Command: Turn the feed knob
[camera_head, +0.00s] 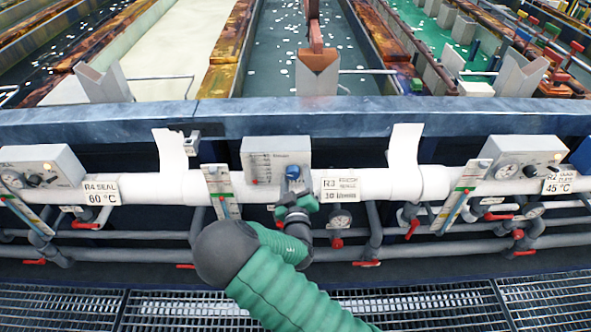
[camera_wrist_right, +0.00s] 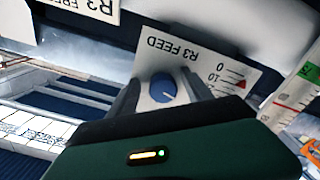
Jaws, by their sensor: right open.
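The feed knob (camera_head: 292,171) is a small blue round knob on the grey control box (camera_head: 262,148) in the middle of the white pipe. In the right wrist view the blue knob (camera_wrist_right: 163,88) sits on a white dial plate (camera_wrist_right: 228,70) marked R3 FEED, which appears upside down. My right gripper (camera_head: 294,186) is open just below and in front of the knob. In the wrist view its two dark fingers (camera_wrist_right: 163,92) stand on either side of the knob, with gaps visible. I cannot tell whether either finger touches it. My left gripper is not in view.
Labels R4 SEAL (camera_head: 102,191), R3 (camera_head: 340,190) and R2 (camera_head: 557,184) mark the stations. Slanted gauges (camera_head: 221,192), red-handled valves (camera_head: 367,263) and grey pipes (camera_head: 130,252) crowd the front. Tanks lie behind the blue rail (camera_head: 400,122); metal grating (camera_head: 70,308) lies below.

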